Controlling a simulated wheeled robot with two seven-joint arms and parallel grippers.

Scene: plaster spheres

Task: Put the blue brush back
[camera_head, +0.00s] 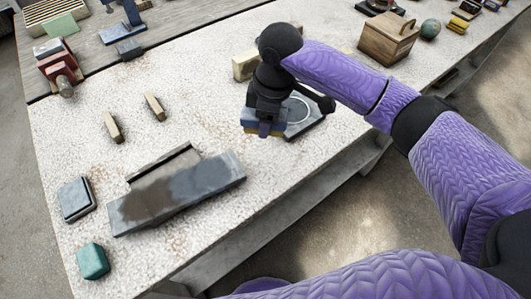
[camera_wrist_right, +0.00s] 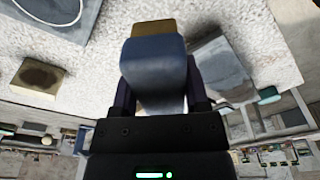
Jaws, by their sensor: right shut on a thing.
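The gripper hides part of the brush and the plate in the head view. I cannot tell how far the brush is above the worktop. My left gripper is not in view.
A long stained grey block (camera_head: 205,182) lies at the front. A blue-grey box (camera_head: 75,198) and a green block (camera_head: 93,262) stand left. Two small wooden pieces (camera_head: 112,127) lie behind. A beige block (camera_head: 244,66) and wooden box (camera_head: 385,42) stand farther back. The middle is clear.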

